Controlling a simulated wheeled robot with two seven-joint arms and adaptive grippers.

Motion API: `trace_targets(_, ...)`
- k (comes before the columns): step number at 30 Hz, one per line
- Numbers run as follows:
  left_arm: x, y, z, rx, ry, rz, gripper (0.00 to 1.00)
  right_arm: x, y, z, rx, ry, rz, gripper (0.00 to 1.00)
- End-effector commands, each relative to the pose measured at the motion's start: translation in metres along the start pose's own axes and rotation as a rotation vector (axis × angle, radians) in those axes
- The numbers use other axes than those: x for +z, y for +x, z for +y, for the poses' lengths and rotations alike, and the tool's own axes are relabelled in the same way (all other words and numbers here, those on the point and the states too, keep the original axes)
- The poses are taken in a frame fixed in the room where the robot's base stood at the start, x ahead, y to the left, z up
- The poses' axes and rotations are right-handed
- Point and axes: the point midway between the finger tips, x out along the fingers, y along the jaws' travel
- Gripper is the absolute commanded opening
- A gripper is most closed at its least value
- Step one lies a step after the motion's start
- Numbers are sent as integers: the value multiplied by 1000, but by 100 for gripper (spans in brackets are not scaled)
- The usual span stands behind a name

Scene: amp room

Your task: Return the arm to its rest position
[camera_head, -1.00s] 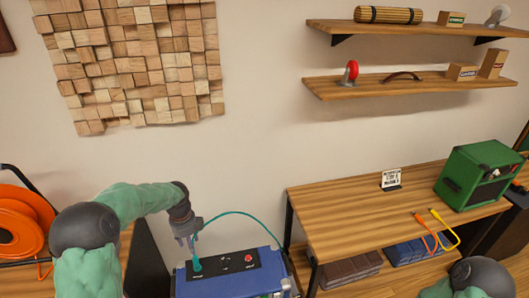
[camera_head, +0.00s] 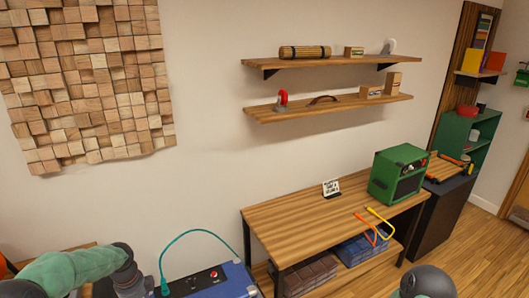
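My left arm comes in at the bottom left, with a green sleeve and a dark wrist. Only a small part of my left gripper (camera_head: 147,285) shows at the bottom edge, just left of the blue amp (camera_head: 235,283). Its fingertips are cut off, so I cannot tell whether it is open or shut. A teal cable (camera_head: 190,235) arcs from a teal plug (camera_head: 164,287) at the amp's dark top panel (camera_head: 195,283). A red button (camera_head: 214,275) sits on that panel. Of my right arm only a dark rounded part shows at the bottom right; its gripper is out of view.
Two wall shelves (camera_head: 335,106) hang above. Open floor (camera_head: 465,240) shows at the right.

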Motion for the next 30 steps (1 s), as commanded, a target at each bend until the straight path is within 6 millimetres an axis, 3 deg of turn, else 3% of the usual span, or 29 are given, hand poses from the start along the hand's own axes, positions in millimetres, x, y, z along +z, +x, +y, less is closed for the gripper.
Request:
trace_targets(8,-36,36,-9,-22,-147,54,48,-2,1,0,0,0,3,47)
trace_targets(14,-77,73,-13,-32,-324,117,48,-1,2,0,0,0,2,47)
trace_targets(17,-105,96,-12,-30,-448,159,48,-1,2,1,0,0,3,47)
trace_targets(23,-186,151,5,14,-835,265,48,-1,3,1,0,0,3,47)
trace_targets(30,-276,199,52,127,-1379,335,48,-1,5,2,0,0,2,47)
